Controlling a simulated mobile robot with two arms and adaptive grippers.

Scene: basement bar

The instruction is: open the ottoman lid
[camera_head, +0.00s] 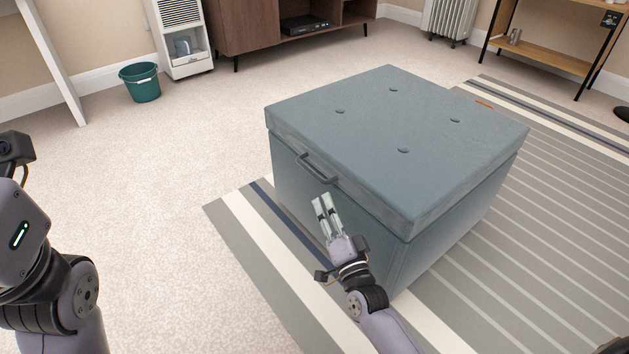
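The ottoman (345,218) is a large blue-grey box on a striped rug. Its padded lid (370,135) has several button tufts and lies closed on top.
The striped rug (250,215) lies under the ottoman. A teal bin (140,82), a white heater (183,40) and a wooden cabinet (245,25) stand at the back. A shelf (545,55) is at the upper right. The carpet left of the ottoman is clear.

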